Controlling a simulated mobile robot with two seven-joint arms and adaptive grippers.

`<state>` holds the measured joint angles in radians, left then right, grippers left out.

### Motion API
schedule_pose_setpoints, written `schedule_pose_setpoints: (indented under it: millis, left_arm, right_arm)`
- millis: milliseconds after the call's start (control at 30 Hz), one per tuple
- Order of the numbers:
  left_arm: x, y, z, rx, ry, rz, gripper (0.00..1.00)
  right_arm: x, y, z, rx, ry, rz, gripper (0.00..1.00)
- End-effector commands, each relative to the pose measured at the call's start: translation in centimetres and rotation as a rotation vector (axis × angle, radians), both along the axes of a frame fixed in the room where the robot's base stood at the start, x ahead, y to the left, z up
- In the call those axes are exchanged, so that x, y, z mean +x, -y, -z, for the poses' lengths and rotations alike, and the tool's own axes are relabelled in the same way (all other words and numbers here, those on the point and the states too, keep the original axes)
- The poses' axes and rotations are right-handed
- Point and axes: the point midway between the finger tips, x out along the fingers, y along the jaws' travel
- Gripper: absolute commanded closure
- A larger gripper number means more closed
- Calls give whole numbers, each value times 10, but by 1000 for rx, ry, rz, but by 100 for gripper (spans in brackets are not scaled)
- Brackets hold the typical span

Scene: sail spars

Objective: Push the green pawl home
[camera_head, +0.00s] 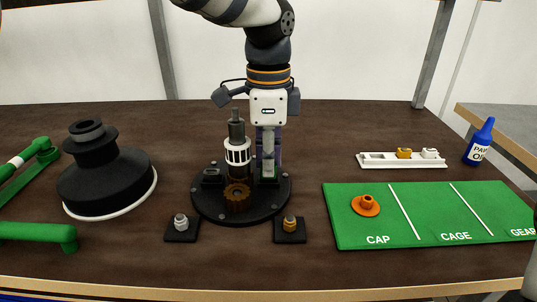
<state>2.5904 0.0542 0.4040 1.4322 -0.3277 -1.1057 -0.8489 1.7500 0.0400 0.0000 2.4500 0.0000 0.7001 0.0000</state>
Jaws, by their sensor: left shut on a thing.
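A round black base plate (215,212) stands mid-table with a dark upright spindle (236,130), a white slotted cage (238,153) around the spindle and a brown toothed gear (237,199) at its front. My left gripper (268,172) points straight down over the right part of the base, right beside the cage. It is shut on a small, pale green piece, which looks like the green pawl (268,168); the fingers hide most of it. I cannot tell how deep the pawl sits. My right gripper is not in view.
A black drum (105,180) and green handle parts (40,232) lie left. Two small black blocks with metal pieces (181,222) (290,225) stand in front. Right are a green mat (420,205) with an orange cap (366,205), a white tray (380,160) and a blue bottle (480,142).

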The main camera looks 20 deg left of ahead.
Motion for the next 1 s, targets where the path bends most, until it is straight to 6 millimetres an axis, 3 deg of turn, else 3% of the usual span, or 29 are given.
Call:
schedule_pose_setpoints:
  millis: [733, 767, 867, 1000]
  left_arm:
    - [0, 0, 13, 0, 0, 0, 100]
    - [0, 0, 13, 0, 0, 0, 83]
    - [0, 0, 13, 0, 0, 0, 62]
    - [0, 0, 13, 0, 0, 0, 62]
  right_arm:
    - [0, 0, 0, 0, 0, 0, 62]
    - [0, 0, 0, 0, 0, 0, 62]
    - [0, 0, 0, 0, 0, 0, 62]
    - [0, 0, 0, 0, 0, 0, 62]
